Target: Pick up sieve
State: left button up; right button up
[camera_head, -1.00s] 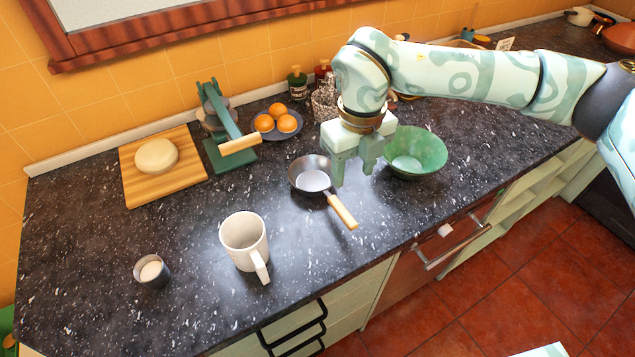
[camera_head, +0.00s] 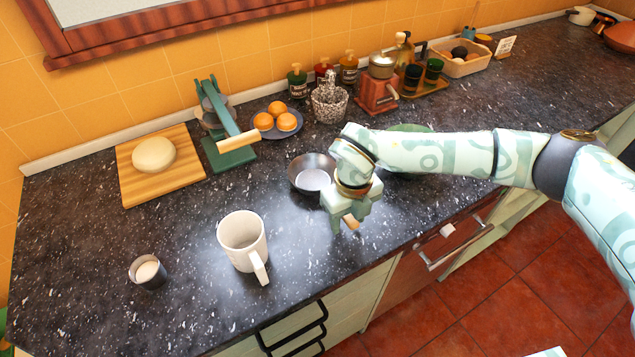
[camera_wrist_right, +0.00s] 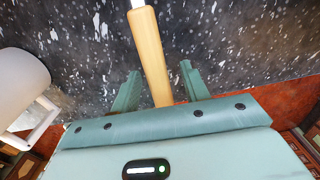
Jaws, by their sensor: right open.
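The sieve is a small dark round pan (camera_head: 312,176) with a pale wooden handle. It lies on the dark speckled counter. My right gripper (camera_head: 347,222) is over the handle and covers most of it in the head view. In the right wrist view the wooden handle (camera_wrist_right: 149,50) runs between the two open fingers of my right gripper (camera_wrist_right: 160,75). It lies nearer the left finger, with gaps on both sides. My left gripper is in neither view.
A white mug (camera_head: 243,241) stands left of my right gripper. A small dark cup (camera_head: 148,273) is farther left. A green bowl (camera_head: 410,128) is partly hidden behind my right arm. A plate of oranges (camera_head: 277,123) and a wooden board (camera_head: 178,181) lie behind.

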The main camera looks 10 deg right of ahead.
grip_shut()
notch_tip(320, 180, up, 10)
jog(key=shift+r+p, duration=0.1)
jog(key=shift+p, duration=0.5)
